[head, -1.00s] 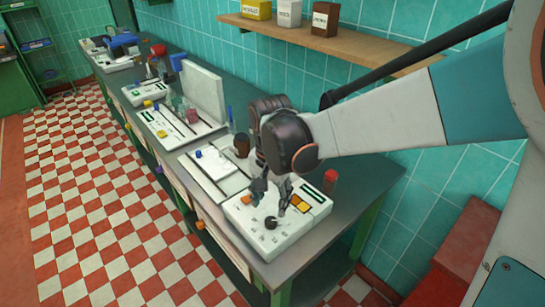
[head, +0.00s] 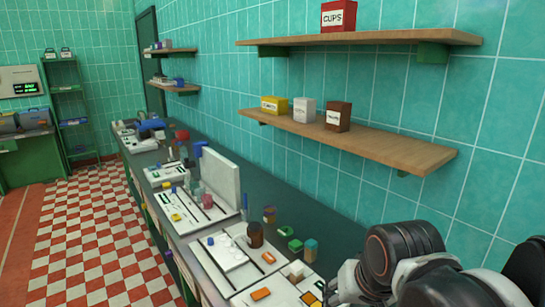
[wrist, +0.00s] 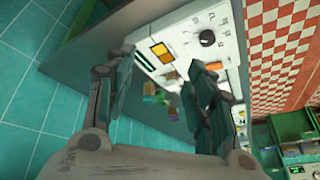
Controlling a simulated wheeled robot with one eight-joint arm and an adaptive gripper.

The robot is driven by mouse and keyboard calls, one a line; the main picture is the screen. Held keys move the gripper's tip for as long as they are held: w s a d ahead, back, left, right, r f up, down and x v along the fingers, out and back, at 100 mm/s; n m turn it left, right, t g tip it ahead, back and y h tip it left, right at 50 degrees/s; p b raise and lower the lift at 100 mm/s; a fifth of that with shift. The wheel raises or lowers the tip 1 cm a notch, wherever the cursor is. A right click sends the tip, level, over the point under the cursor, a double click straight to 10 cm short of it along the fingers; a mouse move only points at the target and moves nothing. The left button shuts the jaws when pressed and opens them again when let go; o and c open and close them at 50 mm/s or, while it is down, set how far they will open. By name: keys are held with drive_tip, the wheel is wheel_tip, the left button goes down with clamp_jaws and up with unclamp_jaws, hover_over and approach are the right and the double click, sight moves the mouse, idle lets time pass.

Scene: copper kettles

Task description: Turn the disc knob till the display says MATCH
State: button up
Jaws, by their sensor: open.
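In the wrist view a white panel (wrist: 180,28) lies on the counter beyond my gripper. A round black knob (wrist: 207,38) sits on it, near small dark marks, with an orange and yellow square (wrist: 162,52) beside it. I cannot tell for sure whether this is the disc knob. Dark slots (wrist: 146,62) show on the panel; no display text is readable. My gripper (wrist: 163,66) is open, its two fingers apart with nothing held, and seems short of the knob. In the head view only part of the panel (head: 276,291) shows at the bottom, with its knob out of frame.
A green block (head: 294,245), an orange-teal block (head: 311,250) and a brown jar (head: 255,235) stand on the counter. An upright white board (head: 221,178) stands farther back. Wooden shelves (head: 350,145) hang on the tiled wall. A checkered floor (head: 95,230) lies left.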

drive_tip(key=s+d, duration=0.1)
drive_tip(key=s+d+n+t, duration=0.1)
drive_tip(key=s+n+t, duration=0.1)
drive_tip(key=shift+s+d+r, duration=0.35)
drive_tip(key=shift+d, duration=0.05)
idle(0.5)
